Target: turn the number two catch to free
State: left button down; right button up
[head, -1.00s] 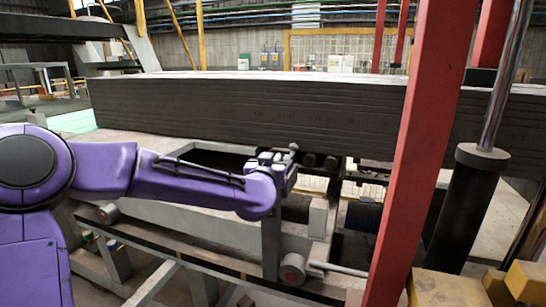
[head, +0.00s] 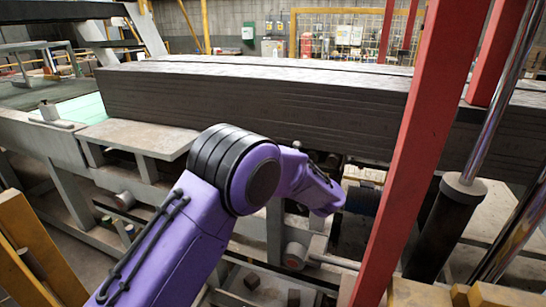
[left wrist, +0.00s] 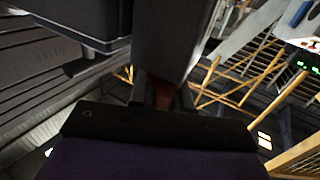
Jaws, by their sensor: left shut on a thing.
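My left arm's purple wrist (head: 318,190) is beside the machine frame, below the front face of the dark stack. Its fingers are hidden in the head view. In the left wrist view, my left gripper (left wrist: 163,92) is shut on a dark grey bar (left wrist: 175,38) that runs up between its fingers. A small reddish-brown patch shows between the fingers. The bar seems to be a catch handle, but no number two can be read on it and its setting cannot be told. My right gripper is not in view.
The long dark layered stack (head: 270,105) spans the machine behind my arm. A red post (head: 405,150) and a black cylinder with a shiny rod (head: 445,225) stand on the right. A grey ledge (head: 138,138) and frame beams lie on the left.

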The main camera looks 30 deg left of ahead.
pick_arm(q)
jog(key=n+g, duration=0.1)
jog(key=g, duration=0.1)
jog(key=n+g, duration=0.1)
jog(key=g, duration=0.1)
jog(key=shift+s+n+y+p, duration=0.2)
jog(key=shift+n+y+p, duration=0.1)
jog(key=shift+p, duration=0.1)
jog(key=shift+s+f+n+g, duration=0.15)
jog(key=shift+n+g, duration=0.55)
jog(key=shift+g, duration=0.4)
jog(key=shift+s+r+n+g, duration=0.1)
jog(key=shift+n+g, duration=0.6)
jog(key=shift+g, duration=0.7)
jog(key=c, duration=1.2)
grip_release()
jog(key=shift+o, duration=0.2)
jog(key=shift+w+d+f, duration=0.1)
jog(key=shift+d, duration=0.25)
jog(key=b+v, duration=0.3)
jog(key=v, duration=0.6)
jog(key=shift+d+r+b, duration=0.3)
jog(key=shift+d, duration=0.05)
